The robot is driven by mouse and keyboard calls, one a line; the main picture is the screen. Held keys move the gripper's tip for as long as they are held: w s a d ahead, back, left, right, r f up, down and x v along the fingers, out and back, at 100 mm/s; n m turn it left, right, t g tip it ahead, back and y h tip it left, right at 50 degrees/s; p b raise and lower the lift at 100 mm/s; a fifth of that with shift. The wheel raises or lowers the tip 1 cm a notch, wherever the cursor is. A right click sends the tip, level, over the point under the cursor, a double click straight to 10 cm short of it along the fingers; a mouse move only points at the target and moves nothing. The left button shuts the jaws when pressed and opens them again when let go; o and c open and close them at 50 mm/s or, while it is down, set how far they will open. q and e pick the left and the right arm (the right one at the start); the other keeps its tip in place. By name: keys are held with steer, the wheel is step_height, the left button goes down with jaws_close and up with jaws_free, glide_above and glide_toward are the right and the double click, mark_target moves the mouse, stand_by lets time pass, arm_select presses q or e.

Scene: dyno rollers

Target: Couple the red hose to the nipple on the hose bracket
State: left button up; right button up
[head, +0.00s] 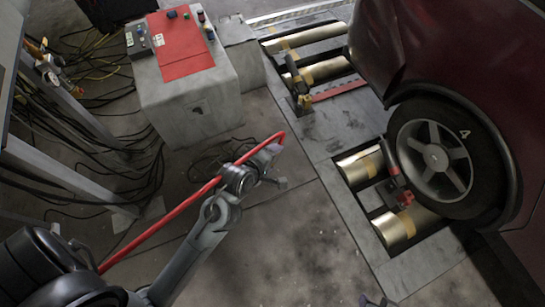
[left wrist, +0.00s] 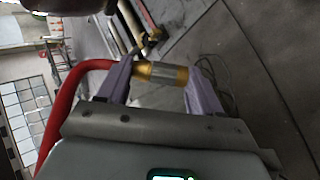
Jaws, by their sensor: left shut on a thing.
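The red hose (head: 172,208) runs up from the lower left along my left arm and bends over at my left gripper (head: 276,166). The gripper is above open floor, apart from the rollers. A small upright bracket (head: 297,88) stands beside the far rollers and looks like the hose bracket; its nipple is too small to make out. Fingertips, apparently my right gripper's (head: 377,301), just show at the bottom edge.
A grey cabinet with a red top panel (head: 182,48) stands at the back. The dark red car's wheel (head: 437,158) sits by the near rollers (head: 362,167) at right. Black cables (head: 100,165) litter the left floor. The floor in the middle is clear.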

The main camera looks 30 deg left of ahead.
arm_select(q)
steer(key=s+a+f+m+g+h+b, duration=0.1)
steer(key=a+f+m+g+h+b, duration=0.15)
steer(key=a+f+m+b, duration=0.35)
steer(key=s+a+f+m+g+h+b, duration=0.2)
steer(key=a+f+m+g, duration=0.1)
steer(key=a+f, duration=0.65)
steer(key=s+a+f+m+g, duration=0.15)
steer(key=s+a+f, duration=0.35)
steer(key=s, duration=0.5)
steer(key=s+a+f+m+g, duration=0.1)
steer(key=s+a+f+m, duration=0.15)
steer(key=s+f, duration=0.55)
steer(key=s+a+f+m+g, duration=0.15)
steer(key=s+a+f, duration=0.35)
steer(key=s, duration=0.6)
steer(key=s+a+r+m+y, duration=0.1)
steer(key=s+a+r+m, duration=0.15)
steer(key=a, duration=0.55)
steer(key=w+a+r+m, duration=0.2)
steer(key=w+a+r, duration=0.5)
steer(key=a, duration=0.1)
steer(key=shift+w+a+r+g+y, duration=0.15)
steer(key=shift+w+r+g+y, duration=0.1)
steer(key=shift+g+y, duration=0.15)
arm_select(e)
step_height(320, 180, down, 10)
steer(key=shift+f, duration=0.15)
